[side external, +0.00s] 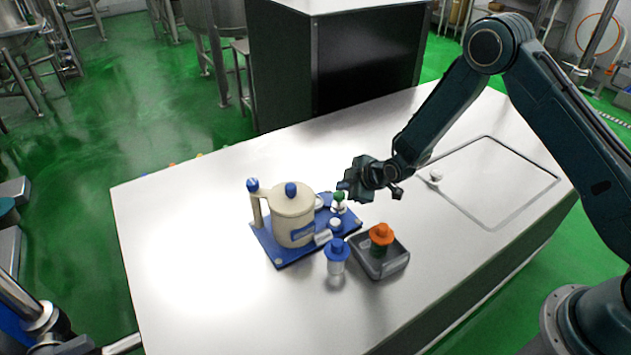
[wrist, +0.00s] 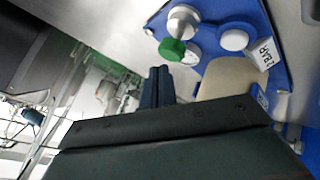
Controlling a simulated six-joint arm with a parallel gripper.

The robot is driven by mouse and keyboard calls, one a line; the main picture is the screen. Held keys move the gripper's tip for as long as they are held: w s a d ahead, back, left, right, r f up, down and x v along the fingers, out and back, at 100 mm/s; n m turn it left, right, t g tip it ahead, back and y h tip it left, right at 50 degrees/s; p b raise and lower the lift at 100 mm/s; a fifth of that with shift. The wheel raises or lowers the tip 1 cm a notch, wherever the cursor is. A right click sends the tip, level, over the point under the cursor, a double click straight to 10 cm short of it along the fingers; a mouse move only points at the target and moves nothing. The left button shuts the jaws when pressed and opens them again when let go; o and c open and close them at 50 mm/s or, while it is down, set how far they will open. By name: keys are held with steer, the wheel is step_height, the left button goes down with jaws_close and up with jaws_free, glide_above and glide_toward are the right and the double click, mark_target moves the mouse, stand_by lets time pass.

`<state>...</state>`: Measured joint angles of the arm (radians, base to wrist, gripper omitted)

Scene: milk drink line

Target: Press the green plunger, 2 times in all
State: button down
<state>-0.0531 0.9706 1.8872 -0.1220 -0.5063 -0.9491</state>
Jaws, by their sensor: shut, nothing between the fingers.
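The green plunger (side external: 339,196) has a green cap on a white body and stands upright at the back right of a blue base plate (side external: 283,260). In the wrist view its green cap (wrist: 172,49) is near the top centre, with its white part beside it. My gripper (side external: 345,187) is shut and empty, close above the plunger in the side view. In the wrist view the fingertips (wrist: 158,70) are just below the green cap in the picture. A small gap shows there; the side view does not settle whether they touch.
A cream jug (side external: 292,213) with blue knobs stands on the base plate. A white round button (side external: 335,224) with a label sits near the plunger. A blue-topped bottle (side external: 336,252) and a grey tray (side external: 388,268) holding an orange-topped piece (side external: 381,236) stand in front.

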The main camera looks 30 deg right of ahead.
steer(key=shift+r, duration=0.25)
steer(key=shift+r, duration=2.45)
steer(key=r, duration=0.1)
step_height(320, 180, up, 13)
steer(key=m+g, duration=0.1)
steer(key=m, duration=0.2)
glide_above(343, 196)
steer(key=s+d, duration=0.2)
steer(key=s, duration=0.4)
steer(key=s+d+r+m+h, duration=0.1)
steer(key=s+d+r+m, duration=0.1)
steer(key=s+r, duration=0.7)
steer(key=s+d+r+m+g, duration=0.1)
steer(key=s+r+m, duration=0.1)
steer(key=s, duration=1)
steer(key=s+d+r+m+g+h, duration=0.1)
steer(key=s+r+m, duration=0.2)
steer(key=s, duration=0.9)
steer(key=shift+s+m, duration=0.35)
steer(key=shift+m, duration=0.35)
